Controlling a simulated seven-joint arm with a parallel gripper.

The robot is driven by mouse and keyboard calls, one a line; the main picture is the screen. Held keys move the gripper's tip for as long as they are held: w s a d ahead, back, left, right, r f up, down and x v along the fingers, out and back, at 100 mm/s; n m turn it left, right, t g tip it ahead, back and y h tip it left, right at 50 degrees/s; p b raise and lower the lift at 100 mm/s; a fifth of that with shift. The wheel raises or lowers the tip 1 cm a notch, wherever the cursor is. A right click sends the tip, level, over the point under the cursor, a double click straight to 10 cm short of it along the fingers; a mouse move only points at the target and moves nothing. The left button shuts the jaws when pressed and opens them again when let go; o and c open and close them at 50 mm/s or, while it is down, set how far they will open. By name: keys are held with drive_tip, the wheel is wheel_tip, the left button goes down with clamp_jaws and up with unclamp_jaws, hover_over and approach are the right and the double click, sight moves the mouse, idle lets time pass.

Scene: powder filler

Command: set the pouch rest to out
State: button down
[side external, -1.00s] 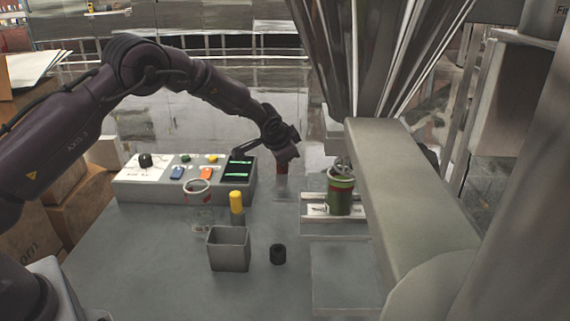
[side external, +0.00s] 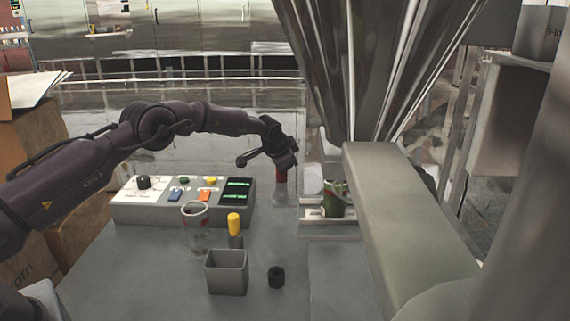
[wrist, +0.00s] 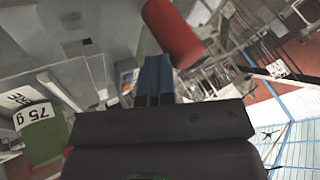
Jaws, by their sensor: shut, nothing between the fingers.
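My gripper (side external: 284,164) points down with its fingers shut and empty. In the wrist view its blue fingers (wrist: 155,75) lie together, close to a red cylindrical grip (wrist: 172,32); contact cannot be told. In the side view this red grip (side external: 281,175) stands on a pale base just below my gripper, left of the filler. To its right is a pale railed platform (side external: 318,228), which may be the pouch rest.
The filler's big beige arm (side external: 410,205) blocks the right side.

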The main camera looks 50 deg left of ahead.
drive_tip(key=shift+a+r, duration=0.2)
drive_tip(key=shift+a, duration=0.15)
drive_tip(key=s+d+r, duration=0.7)
drive_tip(key=r, duration=0.1)
drive_tip(key=s+d+r+n+h, duration=0.1)
drive_tip(key=s+d+r, duration=0.2)
drive_tip(key=s, duration=1)
drive_tip(key=s+d+r+n+h, duration=0.1)
drive_tip(key=s+r, duration=0.4)
drive_tip(key=s, duration=0.8)
drive_tip(key=s+d+r+n+g+h, duration=0.1)
drive_tip(key=s+d+r, duration=0.3)
drive_tip(key=s, duration=0.9)
drive_tip(key=shift+s+d+r+n, duration=0.2)
drive_tip(key=shift+d+n, duration=0.1)
drive_tip(key=shift+n, duration=0.3)
